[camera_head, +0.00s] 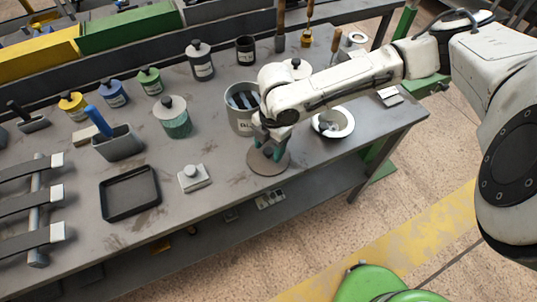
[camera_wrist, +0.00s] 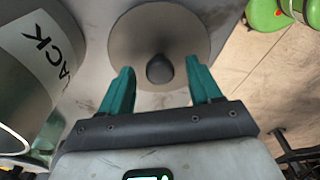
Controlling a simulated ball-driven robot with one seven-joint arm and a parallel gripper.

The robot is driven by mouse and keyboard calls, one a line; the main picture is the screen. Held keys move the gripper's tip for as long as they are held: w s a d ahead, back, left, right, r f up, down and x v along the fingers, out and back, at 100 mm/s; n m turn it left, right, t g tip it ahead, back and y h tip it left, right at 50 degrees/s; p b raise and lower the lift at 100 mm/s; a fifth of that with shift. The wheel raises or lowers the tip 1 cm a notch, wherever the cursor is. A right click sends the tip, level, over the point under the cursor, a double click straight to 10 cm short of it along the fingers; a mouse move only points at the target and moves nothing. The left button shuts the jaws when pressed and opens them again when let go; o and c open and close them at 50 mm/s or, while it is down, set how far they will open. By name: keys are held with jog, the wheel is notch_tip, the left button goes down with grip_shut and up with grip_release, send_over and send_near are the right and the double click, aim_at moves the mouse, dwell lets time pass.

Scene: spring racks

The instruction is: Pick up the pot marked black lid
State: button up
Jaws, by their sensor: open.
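The pot marked black (camera_head: 240,120) is a grey can on the bench, left of my gripper, holding dark items. In the wrist view its label (camera_wrist: 42,48) reads "ACK" at the left edge. A flat round grey lid (camera_head: 268,168) with a dark knob lies on the bench near its front edge, just in front of the pot. The lid (camera_wrist: 135,45) and its knob (camera_wrist: 160,69) are central in the wrist view. My gripper (camera_head: 265,147) is open over the lid, pointing down. In the wrist view the teal fingers (camera_wrist: 160,75) stand on either side of the knob, apart from it.
A white bowl (camera_head: 349,121) is close on the right. Several lidded paint pots stand behind. The bench front between box and lid is clear.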

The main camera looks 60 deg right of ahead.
jog(key=shift+c, duration=0.4)
grip_shut()
dwell(0.4)
